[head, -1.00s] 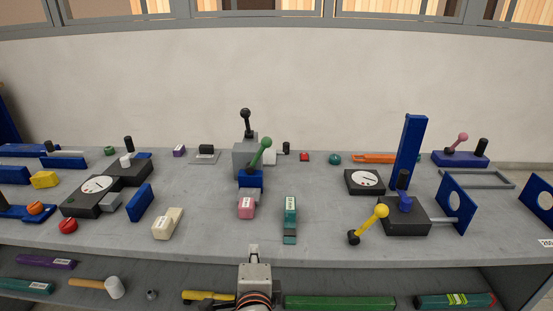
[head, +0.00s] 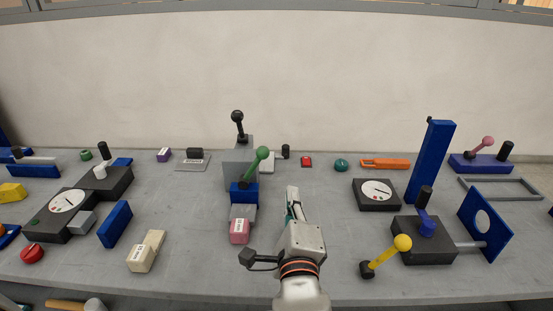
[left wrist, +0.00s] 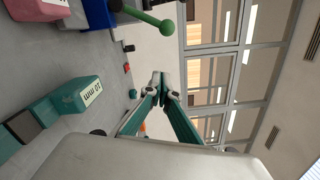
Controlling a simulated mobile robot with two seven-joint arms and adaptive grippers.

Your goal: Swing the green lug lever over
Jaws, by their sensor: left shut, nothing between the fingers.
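The green lug lever (head: 256,163) has a ball knob and leans up and to the right from a blue base (head: 241,195) with a grey block behind it. In the left wrist view the green lever (left wrist: 150,20) shows at the top. My left gripper (head: 291,192) stands over the table to the right of the lever, apart from it. Its fingertips are together with nothing between them, as the left wrist view shows (left wrist: 158,82). My right gripper is not in view.
A black-knobbed lever (head: 239,125) stands behind the green one. A pink block (head: 239,232) sits in front of the blue base. A teal block marked 10 mm (left wrist: 70,103) lies near my gripper. A yellow-knobbed lever (head: 386,256) and tall blue post (head: 431,160) are to the right.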

